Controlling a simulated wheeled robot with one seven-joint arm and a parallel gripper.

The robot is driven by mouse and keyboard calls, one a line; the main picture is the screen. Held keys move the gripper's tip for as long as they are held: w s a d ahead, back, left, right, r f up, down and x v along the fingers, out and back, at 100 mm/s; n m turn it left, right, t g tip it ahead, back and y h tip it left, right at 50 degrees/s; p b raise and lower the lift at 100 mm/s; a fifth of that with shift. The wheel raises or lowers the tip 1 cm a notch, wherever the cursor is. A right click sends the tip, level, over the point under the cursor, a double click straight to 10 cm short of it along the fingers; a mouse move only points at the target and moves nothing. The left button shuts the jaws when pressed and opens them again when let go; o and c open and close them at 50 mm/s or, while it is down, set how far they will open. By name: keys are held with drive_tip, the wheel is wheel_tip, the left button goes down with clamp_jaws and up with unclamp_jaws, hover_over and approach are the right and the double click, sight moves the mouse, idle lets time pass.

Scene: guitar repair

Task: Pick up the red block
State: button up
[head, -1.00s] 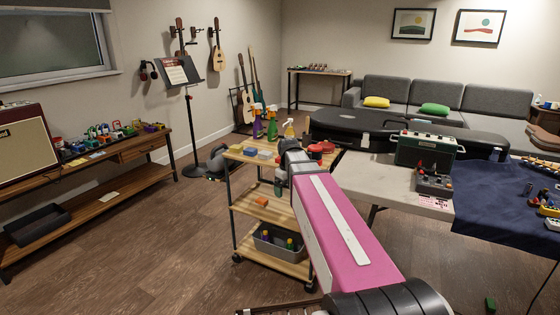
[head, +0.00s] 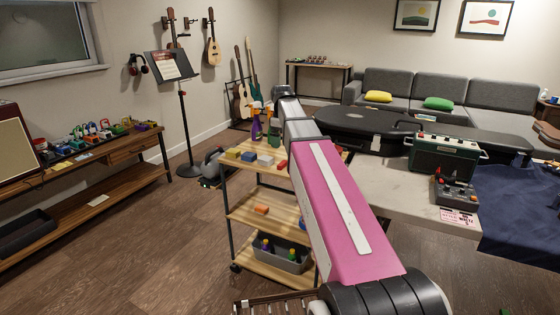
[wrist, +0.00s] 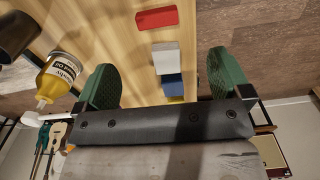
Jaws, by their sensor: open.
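The red block (head: 281,165) lies on the top shelf of the wooden cart (head: 238,205), at the right end of a row of blocks in the head view. In the wrist view the red block (wrist: 157,18) is near the top edge, lying crosswise on the wood. My gripper (wrist: 160,66) is open above the cart, its two green fingers wide apart and nothing between them gripped. The red block lies beyond the fingertips in that picture. In the head view my arm hides part of the cart top, and I cannot make out the fingers there.
A white block (wrist: 166,58), a blue block (wrist: 172,86) and a yellow block (head: 233,153) line up beside the red one. An orange block (head: 261,210) is on the middle shelf. A grey worktable (head: 400,190) stands right.

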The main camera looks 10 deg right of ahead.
sight(282, 165)
drive_tip(key=shift+w+a+f, duration=0.1)
drive_tip(key=shift+w+f, duration=0.1)
drive_tip(key=shift+f, duration=2.5)
drive_tip(key=shift+w+f, duration=0.15)
drive_tip(key=shift+f, duration=2.55)
drive_tip(key=shift+c, duration=0.4)
drive_tip(key=c, duration=0.9)
